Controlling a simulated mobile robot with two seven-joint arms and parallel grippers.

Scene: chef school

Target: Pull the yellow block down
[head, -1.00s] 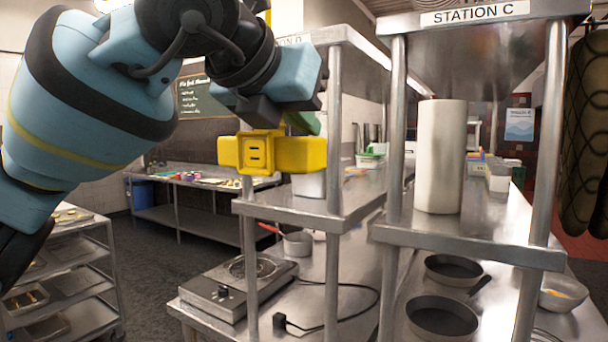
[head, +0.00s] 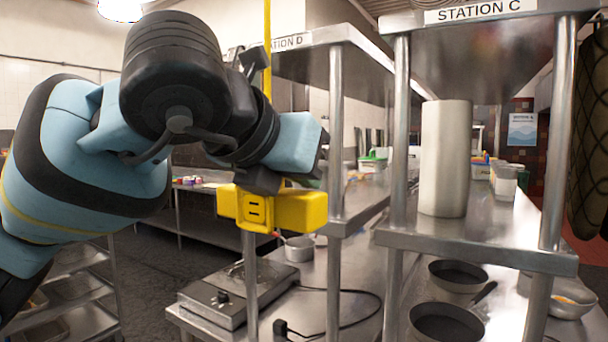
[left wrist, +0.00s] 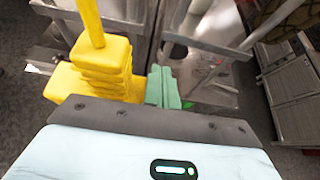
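The yellow block (head: 272,208) hangs in front of the steel shelves on a yellow cord (head: 267,45). It also shows left of centre in the left wrist view (left wrist: 100,72), with the cord rising from its top. My left gripper (head: 310,180) is directly above and against the block in the head view, its dark body hiding the block's top. In the left wrist view its green fingers (left wrist: 163,88) are together, just right of the block, with nothing visible between them. Exact contact is partly hidden. My right gripper is not in view.
Steel Station C shelving (head: 475,250) stands at right with a white cylinder (head: 445,160) and dark pans (head: 445,320). A hot plate (head: 235,295) sits on the lower counter behind the block. A tray rack (head: 75,290) is at left.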

